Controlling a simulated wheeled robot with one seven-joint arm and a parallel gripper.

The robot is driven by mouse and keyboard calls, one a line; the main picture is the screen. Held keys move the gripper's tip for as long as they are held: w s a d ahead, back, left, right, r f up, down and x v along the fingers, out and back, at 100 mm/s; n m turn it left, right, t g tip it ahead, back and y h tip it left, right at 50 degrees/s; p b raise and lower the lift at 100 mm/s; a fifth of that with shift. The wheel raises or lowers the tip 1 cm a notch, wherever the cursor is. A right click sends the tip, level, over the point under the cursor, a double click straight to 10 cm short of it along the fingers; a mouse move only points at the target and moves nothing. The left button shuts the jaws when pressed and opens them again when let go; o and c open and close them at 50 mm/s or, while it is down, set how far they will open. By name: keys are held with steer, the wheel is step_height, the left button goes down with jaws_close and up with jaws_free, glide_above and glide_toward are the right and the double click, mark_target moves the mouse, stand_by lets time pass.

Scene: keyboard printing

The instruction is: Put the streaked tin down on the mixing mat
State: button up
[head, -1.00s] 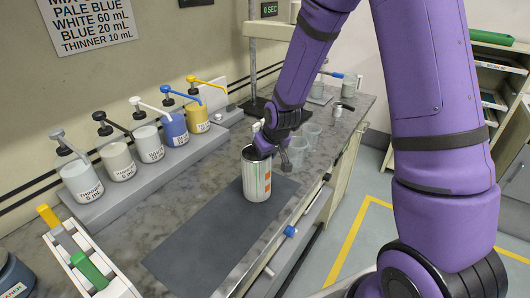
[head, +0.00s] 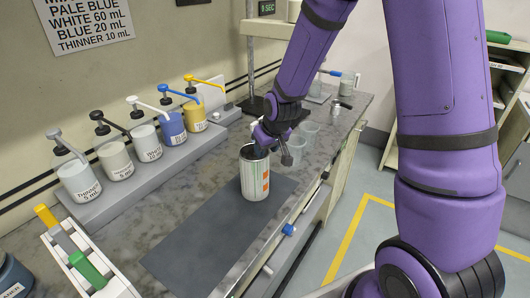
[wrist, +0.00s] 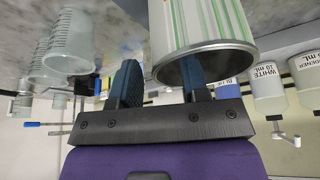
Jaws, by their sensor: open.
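The streaked tin (head: 255,178), pale with streaks and an orange mark, stands upright on the far end of the dark grey mixing mat (head: 205,240). My gripper (head: 262,142) is at the tin's top rim. The gap between the fingers spans the rim. The tin's inside is mostly hidden.
Clear cups (head: 308,130) stand just beyond the tin. A row of pump bottles (head: 115,160) lines the wall side. A rack with coloured handles (head: 88,265) is at the near left. The near part of the mat is bare.

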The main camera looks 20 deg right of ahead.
steer(key=s+f+v, duration=0.1)
steer(key=s+v, duration=0.1)
steer(key=v, duration=1)
steer(key=s+f+v, duration=0.1)
steer(key=s+v, duration=0.2)
steer(key=v, duration=0.9)
steer(key=s+d+r+m, duration=0.1)
steer(key=s+r, duration=0.2)
steer(key=s, duration=0.4)
steer(key=s+d+r+m, duration=0.1)
steer(key=s+r, duration=0.2)
steer(key=s, duration=0.5)
steer(key=shift+s+d+r+t+h, duration=0.15)
steer(key=shift+d+r+t+h, duration=0.05)
steer(key=shift+t+h, duration=0.2)
